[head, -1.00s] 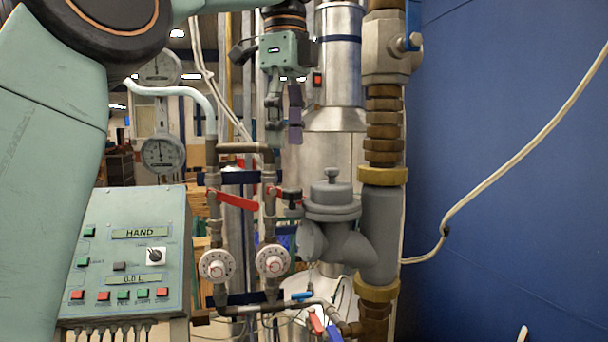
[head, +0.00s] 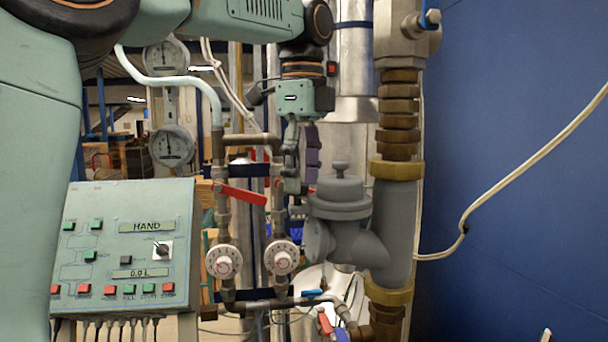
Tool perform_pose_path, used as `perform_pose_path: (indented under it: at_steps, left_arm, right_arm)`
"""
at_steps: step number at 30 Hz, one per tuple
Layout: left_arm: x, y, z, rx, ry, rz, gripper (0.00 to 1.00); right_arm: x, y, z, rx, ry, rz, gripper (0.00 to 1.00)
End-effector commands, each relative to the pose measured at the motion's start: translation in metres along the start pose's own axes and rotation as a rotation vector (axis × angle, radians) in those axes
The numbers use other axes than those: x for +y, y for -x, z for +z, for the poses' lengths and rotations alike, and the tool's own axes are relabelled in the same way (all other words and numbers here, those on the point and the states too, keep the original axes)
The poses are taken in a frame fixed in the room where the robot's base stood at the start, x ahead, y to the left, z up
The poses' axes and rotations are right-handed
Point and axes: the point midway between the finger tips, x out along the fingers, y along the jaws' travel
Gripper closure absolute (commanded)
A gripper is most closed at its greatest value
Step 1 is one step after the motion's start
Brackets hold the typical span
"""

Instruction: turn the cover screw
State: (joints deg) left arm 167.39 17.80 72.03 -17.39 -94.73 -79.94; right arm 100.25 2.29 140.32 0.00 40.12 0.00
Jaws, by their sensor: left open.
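The cover screw (head: 340,170) is a small grey knob standing upright on top of the grey round meter cover (head: 340,190). The meter body (head: 345,240) is joined to a thick grey vertical pipe on its right. My left gripper (head: 303,190) points downward just left of the cover. Its fingers are open and lie close beside the cover's left edge in the picture; I cannot tell whether they touch it. The screw is in plain view, to the right of the fingers. My right gripper is not in view.
A red lever handle (head: 242,195) and two white dials (head: 224,261) sit on thin pipes left of the meter. A control box (head: 125,245) stands at the lower left. A blue wall (head: 520,150) with a white cable (head: 530,170) is on the right.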

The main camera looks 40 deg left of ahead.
Motion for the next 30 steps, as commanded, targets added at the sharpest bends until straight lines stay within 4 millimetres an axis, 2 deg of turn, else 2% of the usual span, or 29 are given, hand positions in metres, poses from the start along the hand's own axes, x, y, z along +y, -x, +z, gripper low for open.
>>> perform_pose_path:
  at_steps: [11, 12, 30]
  left_arm:
    - [-0.0027, -0.0054, -0.0006, 0.000, 0.000, -0.004, 0.45]
    - [-0.0026, -0.0054, -0.0007, 0.000, 0.000, -0.003, 0.43]
    - [-0.0019, -0.0047, -0.0004, 0.000, 0.000, -0.003, 0.94]
  right_arm:
    - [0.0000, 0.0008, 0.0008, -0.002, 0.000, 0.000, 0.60]
    - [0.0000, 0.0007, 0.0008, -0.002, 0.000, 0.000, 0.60]
    - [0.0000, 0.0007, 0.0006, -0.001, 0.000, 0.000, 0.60]
